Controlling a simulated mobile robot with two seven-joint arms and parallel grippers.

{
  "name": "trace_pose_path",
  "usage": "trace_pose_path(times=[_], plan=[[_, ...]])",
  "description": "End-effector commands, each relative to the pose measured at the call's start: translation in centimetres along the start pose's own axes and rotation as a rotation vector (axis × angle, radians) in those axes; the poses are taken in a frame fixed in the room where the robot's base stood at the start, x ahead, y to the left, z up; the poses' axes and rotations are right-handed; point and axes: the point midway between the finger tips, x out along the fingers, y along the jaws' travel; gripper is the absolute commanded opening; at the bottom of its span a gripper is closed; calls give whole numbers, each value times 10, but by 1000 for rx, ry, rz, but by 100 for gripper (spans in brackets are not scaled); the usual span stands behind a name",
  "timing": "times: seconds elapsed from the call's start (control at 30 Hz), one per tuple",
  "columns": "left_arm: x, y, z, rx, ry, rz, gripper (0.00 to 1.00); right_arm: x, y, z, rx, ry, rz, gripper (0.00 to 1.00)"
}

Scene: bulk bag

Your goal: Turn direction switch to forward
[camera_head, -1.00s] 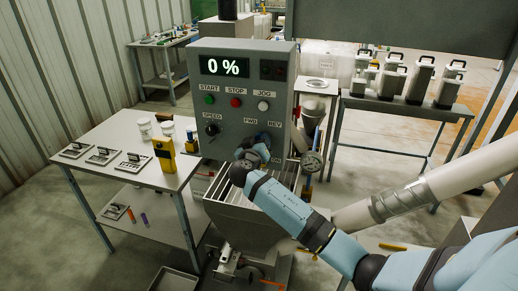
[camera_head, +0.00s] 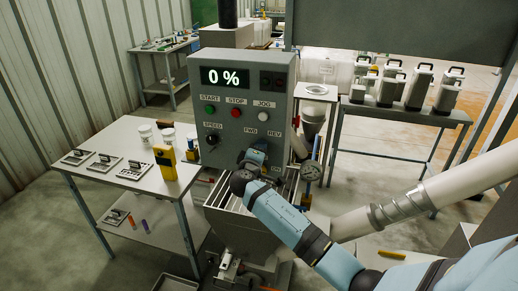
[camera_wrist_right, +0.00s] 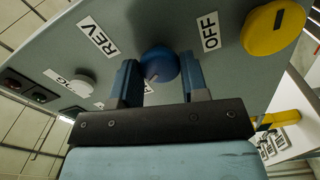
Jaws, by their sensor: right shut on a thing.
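The grey control panel (camera_head: 230,160) stands at the centre of the head view, with FWD and REV labels above my right gripper (camera_head: 252,162). In the right wrist view, the direction switch is a round blue knob (camera_wrist_right: 160,64) with a small pale mark on its face. My right gripper (camera_wrist_right: 158,78) is shut on it, one finger on each side. The REV label (camera_wrist_right: 97,38) shows to its left, and the FWD label is mostly hidden behind a finger. The head view hides the knob behind my gripper. My left gripper is not in view.
A yellow knob (camera_wrist_right: 273,27) sits near an OFF label (camera_wrist_right: 209,31). A metal hopper (camera_head: 235,225) stands below the panel. A white table (camera_head: 125,150) at left holds a yellow device (camera_head: 166,164).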

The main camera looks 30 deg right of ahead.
Motion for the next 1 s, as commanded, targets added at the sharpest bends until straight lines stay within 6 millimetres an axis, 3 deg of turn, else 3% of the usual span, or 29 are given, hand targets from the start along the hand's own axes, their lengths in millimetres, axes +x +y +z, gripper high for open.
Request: trace_pose_path(times=[0.33,0.87,0.9,1.0], plan=[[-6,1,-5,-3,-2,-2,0,0,0,0,-141,-1,0,17],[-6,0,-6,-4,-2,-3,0,0,0,0,-166,-1,0,17],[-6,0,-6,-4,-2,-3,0,0,0,0,-166,-1,0,43],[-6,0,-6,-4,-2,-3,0,0,0,0,-165,-1,0,66]])
